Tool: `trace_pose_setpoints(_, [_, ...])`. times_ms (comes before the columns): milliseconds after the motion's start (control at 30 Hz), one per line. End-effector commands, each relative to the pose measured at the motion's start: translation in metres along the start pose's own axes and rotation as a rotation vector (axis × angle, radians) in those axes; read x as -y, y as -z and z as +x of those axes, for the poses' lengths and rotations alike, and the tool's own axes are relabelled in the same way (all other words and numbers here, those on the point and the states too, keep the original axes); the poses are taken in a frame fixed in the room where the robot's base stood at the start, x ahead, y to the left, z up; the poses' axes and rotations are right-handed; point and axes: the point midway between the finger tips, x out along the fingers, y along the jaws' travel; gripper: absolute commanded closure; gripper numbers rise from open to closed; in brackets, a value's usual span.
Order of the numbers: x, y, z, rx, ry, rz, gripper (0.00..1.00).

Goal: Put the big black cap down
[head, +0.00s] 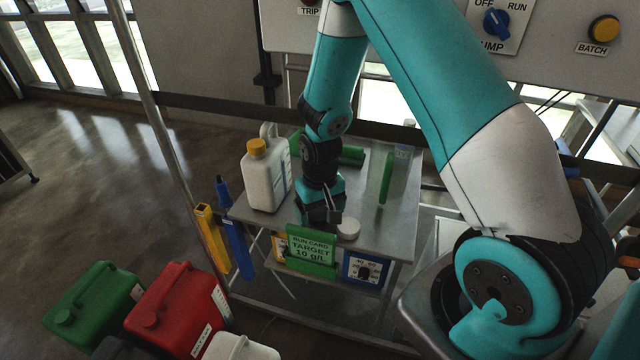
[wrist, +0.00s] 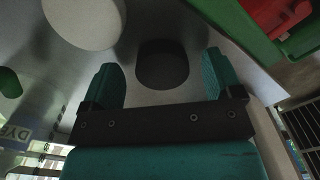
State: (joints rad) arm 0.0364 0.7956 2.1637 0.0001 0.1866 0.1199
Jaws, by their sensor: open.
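The big black cap (wrist: 162,66) is a dark round disc in the wrist view. It appears to rest on the grey metal table (head: 392,222), between the two teal fingers and clear of both. My gripper (wrist: 160,76) is open around it, with a gap on each side. In the head view my gripper (head: 322,212) points down low over the table's front part. I cannot pick out the cap there among the dark gripper parts. A white round lid (head: 348,228) lies just right of the gripper; a pale disc (wrist: 85,18) beside the cap in the wrist view looks like it.
A white jug with an orange cap (head: 265,178) stands on the table left of my gripper. A green run card holder (head: 312,250) is at the front edge. Green and red canisters (head: 178,310) sit at lower left.

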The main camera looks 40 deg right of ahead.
Motion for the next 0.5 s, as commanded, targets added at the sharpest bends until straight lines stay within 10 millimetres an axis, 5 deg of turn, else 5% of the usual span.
trace_pose_setpoints(300, [0.0, 0.002, -0.076, -0.01, 0.001, 0.0, 0.15])
trace_pose_setpoints(500, [0.0, 0.001, -0.105, -0.007, 0.001, 0.0, 0.15])
